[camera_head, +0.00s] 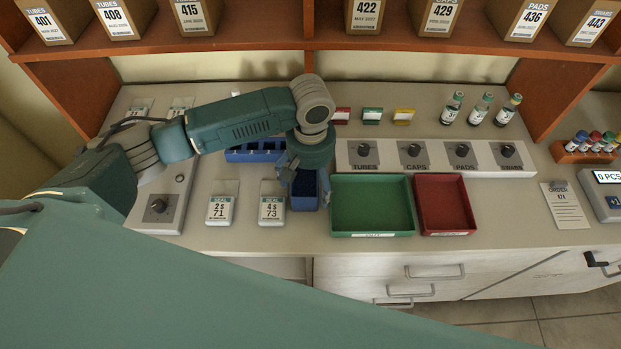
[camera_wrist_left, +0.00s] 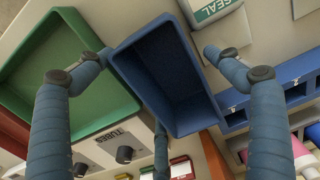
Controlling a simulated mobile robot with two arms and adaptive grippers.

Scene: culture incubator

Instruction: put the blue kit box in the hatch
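The blue kit box (camera_head: 304,204) is an empty, open-topped dark blue box on the bench, just left of the green tray (camera_head: 372,232). It fills the middle of the left wrist view (camera_wrist_left: 168,75). My left gripper (camera_head: 306,188) is over the box, pointing down. In the left wrist view the gripper's fingers (camera_wrist_left: 158,52) are spread to either side of the box; the left one is close to its rim and a gap shows by the right one. My right gripper is out of view. I cannot identify the hatch in either view.
A red tray (camera_head: 444,205) adjoins the green tray. Two white seal packs (camera_head: 221,207) stand left of the box. Behind are a blue rack (camera_head: 252,151) and a panel of labelled knobs (camera_head: 435,156). A shelf (camera_head: 335,40) with boxes runs above. Drawers (camera_head: 435,275) are below the bench.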

